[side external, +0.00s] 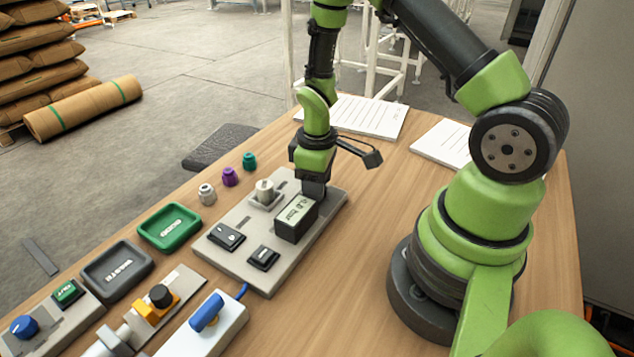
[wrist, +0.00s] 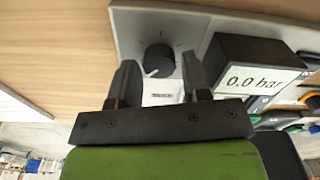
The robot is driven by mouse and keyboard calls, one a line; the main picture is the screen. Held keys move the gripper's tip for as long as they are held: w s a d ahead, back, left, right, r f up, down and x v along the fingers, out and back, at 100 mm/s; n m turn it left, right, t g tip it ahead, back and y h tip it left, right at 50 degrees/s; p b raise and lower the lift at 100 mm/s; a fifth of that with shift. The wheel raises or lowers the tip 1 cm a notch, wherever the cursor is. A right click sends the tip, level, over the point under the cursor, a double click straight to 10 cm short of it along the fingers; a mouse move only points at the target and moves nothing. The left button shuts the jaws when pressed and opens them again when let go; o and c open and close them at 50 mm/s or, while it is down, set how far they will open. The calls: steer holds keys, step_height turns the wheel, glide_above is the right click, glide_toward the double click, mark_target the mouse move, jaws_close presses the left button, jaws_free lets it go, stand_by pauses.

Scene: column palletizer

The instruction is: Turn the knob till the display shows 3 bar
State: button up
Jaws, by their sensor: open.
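The dark round knob (wrist: 160,56) shows in the wrist view on a light grey panel (wrist: 133,28), with a white mark at its lower left edge. In the side view the knob is hidden behind my gripper and the display box. The display (wrist: 255,80) reads 0.0 bar on a black box; the same box (side external: 296,218) stands beside my gripper in the side view. My gripper (wrist: 158,66) is open, pointing down at the panel. Its fingers appear on either side of the knob in the wrist view; I cannot tell whether they touch it.
On the grey panel are a pale knob (side external: 265,190) and two black switches (side external: 226,236). A green tray (side external: 169,227), a dark grey tray (side external: 117,268) and several small coloured caps lie left of it. White paper sheets (side external: 365,116) lie behind.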

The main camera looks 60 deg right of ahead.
steer(key=shift+f, duration=0.2)
steer(key=c, duration=0.7)
steer(key=shift+o, duration=0.2)
